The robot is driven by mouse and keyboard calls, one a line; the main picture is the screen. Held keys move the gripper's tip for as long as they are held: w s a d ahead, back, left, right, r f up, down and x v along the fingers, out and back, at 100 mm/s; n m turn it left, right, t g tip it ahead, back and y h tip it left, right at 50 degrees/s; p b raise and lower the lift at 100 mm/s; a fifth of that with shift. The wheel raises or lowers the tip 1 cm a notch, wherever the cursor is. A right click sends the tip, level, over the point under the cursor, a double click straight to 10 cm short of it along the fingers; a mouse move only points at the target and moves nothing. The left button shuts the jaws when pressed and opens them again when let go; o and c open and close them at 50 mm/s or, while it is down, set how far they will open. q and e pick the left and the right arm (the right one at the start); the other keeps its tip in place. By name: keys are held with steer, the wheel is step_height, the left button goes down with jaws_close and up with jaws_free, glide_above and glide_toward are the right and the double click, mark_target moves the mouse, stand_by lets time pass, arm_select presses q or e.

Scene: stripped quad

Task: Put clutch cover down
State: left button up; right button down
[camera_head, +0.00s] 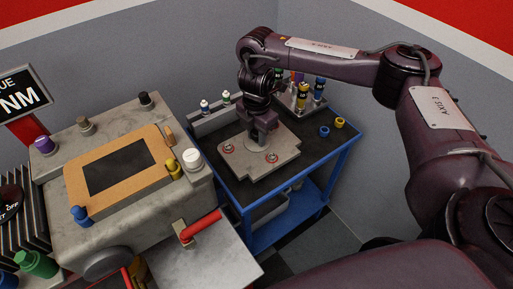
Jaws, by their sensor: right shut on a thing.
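The fingertips are partly hidden by the gripper body. I cannot tell whether the plate touches the cart top or is slightly above it. My left gripper is not in view.
A holder with several coloured tools (300,95) stands at the cart's back. A grey engine block (75,165) with an orange gasket and coloured caps is at left. A red-handled lever (200,226) sticks out near the cart.

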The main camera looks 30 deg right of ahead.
mark_target(257, 142)
steer(key=shift+f+b, duration=0.3)
steer(key=shift+f, duration=1.9)
steer(key=shift+f, duration=0.15)
steer(key=c, duration=1.1)
jaws_free()
step_height(257, 142, up, 12)
steer(key=p, duration=0.3)
steer(key=shift+r, duration=0.2)
